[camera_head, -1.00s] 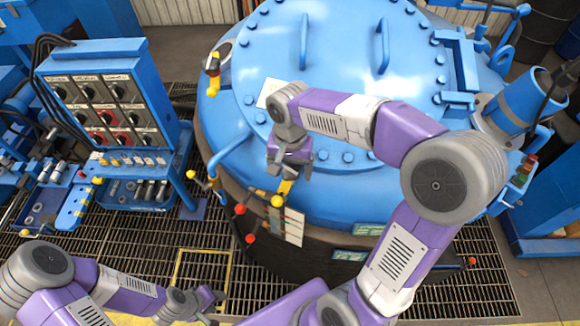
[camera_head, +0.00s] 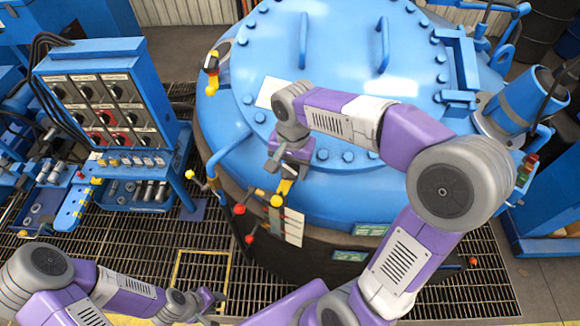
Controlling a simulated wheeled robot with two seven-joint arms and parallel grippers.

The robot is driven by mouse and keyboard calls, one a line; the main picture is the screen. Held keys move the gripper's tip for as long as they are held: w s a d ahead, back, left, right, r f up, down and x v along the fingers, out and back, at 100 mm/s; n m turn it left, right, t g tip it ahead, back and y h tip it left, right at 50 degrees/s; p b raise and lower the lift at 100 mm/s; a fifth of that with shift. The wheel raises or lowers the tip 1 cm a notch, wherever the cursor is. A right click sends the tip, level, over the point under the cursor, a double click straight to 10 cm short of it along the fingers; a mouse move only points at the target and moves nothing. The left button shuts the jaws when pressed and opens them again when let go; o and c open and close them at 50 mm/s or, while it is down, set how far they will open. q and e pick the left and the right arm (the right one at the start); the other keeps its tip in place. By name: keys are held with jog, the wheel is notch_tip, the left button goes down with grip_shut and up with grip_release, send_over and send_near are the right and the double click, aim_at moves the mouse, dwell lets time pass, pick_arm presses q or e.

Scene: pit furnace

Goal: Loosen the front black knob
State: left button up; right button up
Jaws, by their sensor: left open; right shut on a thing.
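My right gripper (camera_head: 284,172) points down at the front side of the big blue furnace lid (camera_head: 345,95), just above a yellow fitting (camera_head: 285,187). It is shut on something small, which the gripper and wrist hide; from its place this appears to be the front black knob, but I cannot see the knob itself. My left gripper (camera_head: 212,302) is open and empty, low over the floor grating at the bottom left, well apart from the furnace.
Valves with yellow (camera_head: 277,201) and red (camera_head: 239,209) knobs stand close below my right gripper. A blue control panel (camera_head: 104,107) with rotary switches is at left. A blue cylinder (camera_head: 514,98) stands at right. Open floor grating (camera_head: 130,250) lies around the furnace.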

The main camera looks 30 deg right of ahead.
aim_at(291, 167)
jog(key=o, duration=1)
notch_tip(291, 167, up, 8)
jog(key=shift+s+d+f, duration=0.1)
jog(key=shift+f, duration=0.05)
jog(key=shift+f, duration=0.1)
